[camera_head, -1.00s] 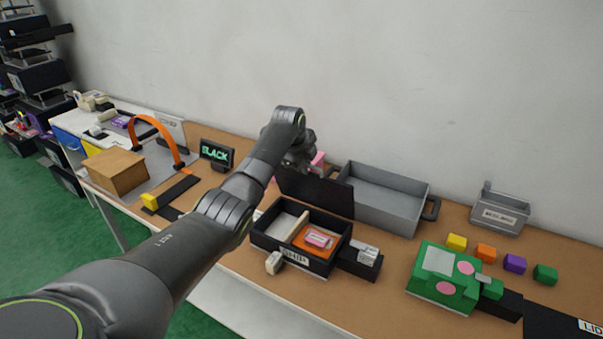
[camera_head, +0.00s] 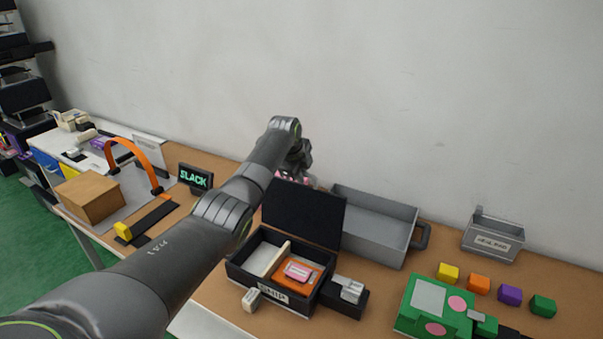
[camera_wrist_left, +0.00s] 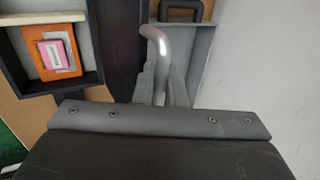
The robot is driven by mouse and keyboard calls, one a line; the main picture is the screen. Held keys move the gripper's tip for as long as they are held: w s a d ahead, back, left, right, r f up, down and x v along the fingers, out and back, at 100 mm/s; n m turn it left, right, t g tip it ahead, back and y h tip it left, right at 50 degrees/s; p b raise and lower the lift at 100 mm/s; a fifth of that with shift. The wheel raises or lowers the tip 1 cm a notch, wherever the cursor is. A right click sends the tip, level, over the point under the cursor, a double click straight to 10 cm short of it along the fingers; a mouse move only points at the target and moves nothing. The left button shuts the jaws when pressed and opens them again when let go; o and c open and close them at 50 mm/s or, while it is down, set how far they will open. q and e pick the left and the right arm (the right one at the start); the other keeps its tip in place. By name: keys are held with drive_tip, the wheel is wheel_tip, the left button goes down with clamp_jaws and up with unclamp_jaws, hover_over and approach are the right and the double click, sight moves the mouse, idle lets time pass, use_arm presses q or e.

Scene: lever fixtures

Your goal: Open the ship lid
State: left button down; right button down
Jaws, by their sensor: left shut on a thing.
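The black box labelled SHIP (camera_head: 273,293) stands on the table. Its dark lid (camera_head: 303,218) stands raised along the back edge, and the inside shows a light compartment and an orange block with a pink piece. My left gripper (camera_head: 300,165) is just behind the lid's top, its fingertips hidden in the head view. In the left wrist view my left gripper (camera_wrist_left: 168,88) is shut on a curved silver handle (camera_wrist_left: 155,38) beside the dark lid (camera_wrist_left: 118,45). My right gripper is not in view.
A grey bin (camera_head: 372,230) stands right behind the lid. A green box (camera_head: 437,305), several coloured cubes and a grey labelled holder (camera_head: 493,238) are at the right. A SLACK sign (camera_head: 196,178), an orange arch (camera_head: 145,158) and a wooden box (camera_head: 88,196) are at the left.

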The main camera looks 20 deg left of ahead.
use_arm(q)
drive_tip(key=shift+f, duration=0.15)
drive_tip(key=c, duration=1.7)
unclamp_jaws()
drive_tip(key=shift+o, duration=0.6)
drive_tip(key=shift+s, duration=0.2)
drive_tip(key=shift+s+a+r, duration=0.1)
drive_tip(key=shift+s+r, duration=0.05)
drive_tip(key=shift+r, duration=0.6)
drive_tip(key=b+v, duration=0.4)
drive_tip(key=v, duration=1.2)
drive_tip(key=shift+r, duration=0.2)
drive_tip(key=shift+f, duration=0.1)
